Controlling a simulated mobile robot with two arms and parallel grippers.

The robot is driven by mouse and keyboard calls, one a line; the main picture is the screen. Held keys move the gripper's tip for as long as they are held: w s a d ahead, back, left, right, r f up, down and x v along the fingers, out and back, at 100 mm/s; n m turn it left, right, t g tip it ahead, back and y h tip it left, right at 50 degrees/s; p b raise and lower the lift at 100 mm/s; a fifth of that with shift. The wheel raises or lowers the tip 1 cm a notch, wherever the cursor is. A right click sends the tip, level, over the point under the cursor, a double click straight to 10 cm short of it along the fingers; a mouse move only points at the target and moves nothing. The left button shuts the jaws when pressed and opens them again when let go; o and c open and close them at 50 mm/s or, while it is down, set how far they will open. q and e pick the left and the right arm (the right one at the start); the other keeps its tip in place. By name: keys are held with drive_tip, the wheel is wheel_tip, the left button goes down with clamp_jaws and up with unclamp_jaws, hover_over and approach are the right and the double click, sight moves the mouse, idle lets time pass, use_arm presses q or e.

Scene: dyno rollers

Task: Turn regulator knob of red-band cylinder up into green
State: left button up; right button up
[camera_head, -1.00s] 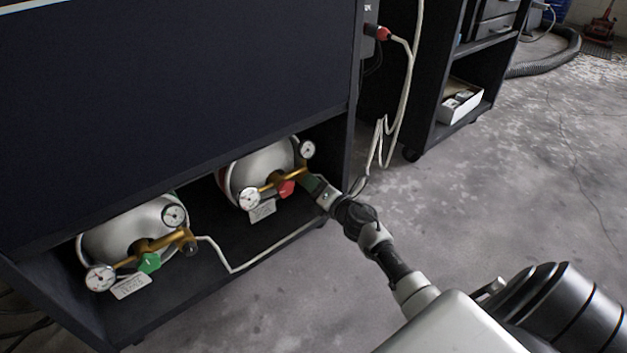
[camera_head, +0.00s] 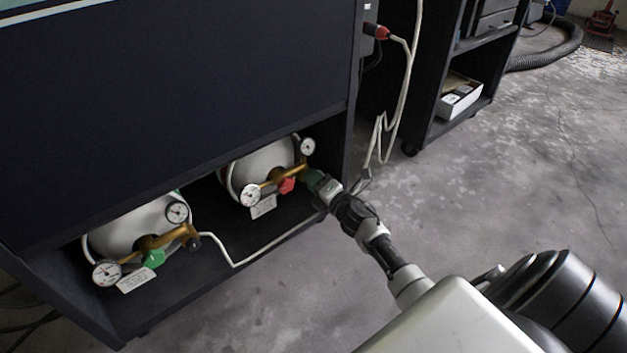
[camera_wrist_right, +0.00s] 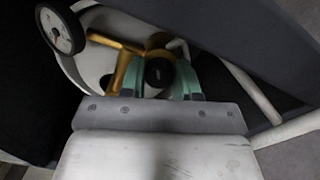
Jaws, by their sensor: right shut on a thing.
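The red-band cylinder (camera_head: 268,163) lies in the low shelf bay, with a brass regulator (camera_head: 270,185), a red knob (camera_head: 287,186) and two round gauges, one upper right (camera_head: 307,146) and one lower left (camera_head: 250,195). My right gripper (camera_head: 316,180) is at the right end of this brass regulator. In the right wrist view its green fingertips (camera_wrist_right: 157,78) stand on both sides of the black regulator knob (camera_wrist_right: 160,72) and are shut on it. The fingers hide this knob in the head view. The gauge needles are too small to read surely. My left gripper is out of view.
A second cylinder (camera_head: 130,233) with a green knob (camera_head: 154,258) and its own gauges lies to the left. A white hose (camera_head: 235,264) runs along the shelf floor. A pale cable (camera_head: 380,130) hangs right of the cabinet. The floor at right is clear.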

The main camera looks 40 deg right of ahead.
drive_tip(key=o, duration=0.9)
drive_tip(key=shift+s, duration=0.1)
drive_tip(key=shift+s+p, duration=0.3)
drive_tip(key=shift+s, duration=0.05)
drive_tip(key=s+p, duration=0.1)
drive_tip(key=s, duration=0.2)
drive_tip(key=s+p, duration=0.1)
drive_tip(key=s, duration=0.2)
drive_tip(key=s+d+p, duration=0.1)
drive_tip(key=s+p, duration=0.1)
drive_tip(key=s, duration=0.2)
drive_tip(key=shift+f, duration=0.2)
drive_tip(key=shift+r, duration=0.1)
